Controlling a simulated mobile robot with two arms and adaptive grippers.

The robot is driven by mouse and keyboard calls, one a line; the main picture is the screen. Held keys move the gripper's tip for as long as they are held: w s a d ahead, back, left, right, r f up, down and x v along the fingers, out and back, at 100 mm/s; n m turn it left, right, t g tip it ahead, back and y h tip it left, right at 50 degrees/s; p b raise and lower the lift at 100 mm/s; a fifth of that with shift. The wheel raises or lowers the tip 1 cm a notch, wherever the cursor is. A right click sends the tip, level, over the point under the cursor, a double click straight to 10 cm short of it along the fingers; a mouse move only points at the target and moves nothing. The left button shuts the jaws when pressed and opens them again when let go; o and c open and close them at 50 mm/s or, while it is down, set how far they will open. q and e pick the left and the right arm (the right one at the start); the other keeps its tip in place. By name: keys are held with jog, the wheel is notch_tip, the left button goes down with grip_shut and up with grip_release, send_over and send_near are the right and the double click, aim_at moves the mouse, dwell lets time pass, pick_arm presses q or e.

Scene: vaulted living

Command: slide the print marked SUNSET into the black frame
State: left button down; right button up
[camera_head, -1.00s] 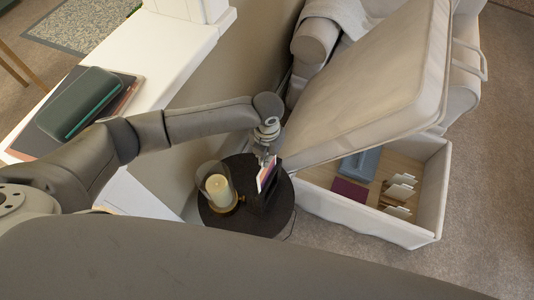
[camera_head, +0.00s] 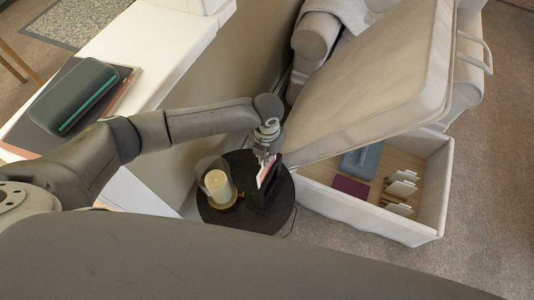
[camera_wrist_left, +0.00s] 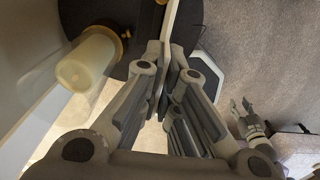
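My left gripper (camera_head: 266,156) is over the round black side table, shut on a thin print (camera_head: 266,172). The print stands nearly upright with a pale edge and a pinkish face; its lettering is too small to read. The black frame (camera_head: 274,187) stands on the table, right against the print; I cannot tell how deep the print sits in it. In the left wrist view the fingers (camera_wrist_left: 165,78) close on the print's thin pale edge (camera_wrist_left: 170,16). My right gripper (camera_wrist_left: 241,106) shows small at the right of that view, its fingers apart and empty.
The side table (camera_head: 232,218) also holds a candle (camera_head: 217,186) in a glass, just left of the frame. An ottoman (camera_head: 425,215) with a raised padded lid (camera_head: 370,85) stands close at right. A white ledge (camera_head: 150,55) carries a green case (camera_head: 75,97).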

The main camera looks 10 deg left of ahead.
pick_arm(q)
jog(key=shift+f, duration=0.15)
dwell(0.3)
notch_tip(320, 180, down, 8)
jog(key=b, duration=0.5)
jog(key=shift+b, duration=0.4)
dwell(1.1)
jog(key=shift+f, duration=0.1)
jog(key=c, duration=1.6)
grip_release()
jog(key=shift+o, duration=0.2)
